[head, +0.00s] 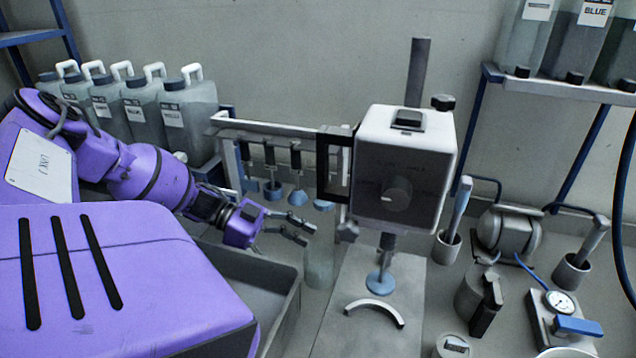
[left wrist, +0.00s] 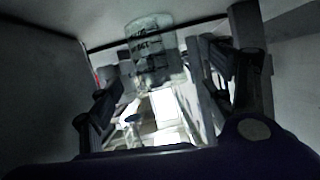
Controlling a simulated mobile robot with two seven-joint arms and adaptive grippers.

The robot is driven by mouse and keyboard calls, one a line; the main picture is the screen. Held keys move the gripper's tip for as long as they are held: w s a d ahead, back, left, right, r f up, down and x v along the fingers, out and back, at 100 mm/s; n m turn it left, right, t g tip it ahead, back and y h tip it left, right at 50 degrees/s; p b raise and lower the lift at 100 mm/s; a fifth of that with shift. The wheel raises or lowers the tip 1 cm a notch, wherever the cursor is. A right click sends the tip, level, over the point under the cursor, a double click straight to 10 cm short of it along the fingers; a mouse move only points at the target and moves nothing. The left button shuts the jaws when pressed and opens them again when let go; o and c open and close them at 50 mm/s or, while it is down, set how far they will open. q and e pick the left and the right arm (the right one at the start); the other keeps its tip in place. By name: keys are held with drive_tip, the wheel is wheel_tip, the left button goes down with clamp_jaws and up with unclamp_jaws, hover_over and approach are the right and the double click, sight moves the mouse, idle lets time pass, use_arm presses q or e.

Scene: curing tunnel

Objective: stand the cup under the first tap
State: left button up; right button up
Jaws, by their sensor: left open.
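A clear, see-through cup (head: 319,265) stands on the bench left of the white machine's base, its upper part partly behind my gripper. In the left wrist view the clear cup (left wrist: 150,55) with dark markings shows beyond the fingers, near the top middle. My left gripper (head: 306,231) is open, its fingers pointing right just above and left of the cup, with nothing held. Its fingers also show at both sides of the left wrist view (left wrist: 165,95). Dark taps sit low on the bottles of the upper right shelf, one tap (head: 522,71) at the left. My right gripper is out of view.
A white machine with a dial (head: 405,160) stands right of the cup, a blue disc (head: 380,283) hanging below it. A rail (head: 265,128) with hanging blue-ended tools is behind my gripper. A grey tray (head: 283,318) is in front. Pots and a gauge (head: 558,302) crowd the right.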

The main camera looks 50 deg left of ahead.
sight(333, 269)
use_arm(q)
drive_tip(key=shift+s+a+r, duration=0.25)
drive_tip(key=shift+s+a, duration=0.55)
drive_tip(key=shift+n, duration=0.3)
drive_tip(key=b+x, duration=0.1)
drive_tip(key=x, duration=0.6)
drive_tip(key=shift+w+d+f+b, duration=0.15)
drive_tip(key=shift+w+d+b, duration=0.15)
drive_tip(key=shift+w+d, duration=0.05)
drive_tip(key=c, duration=1.2)
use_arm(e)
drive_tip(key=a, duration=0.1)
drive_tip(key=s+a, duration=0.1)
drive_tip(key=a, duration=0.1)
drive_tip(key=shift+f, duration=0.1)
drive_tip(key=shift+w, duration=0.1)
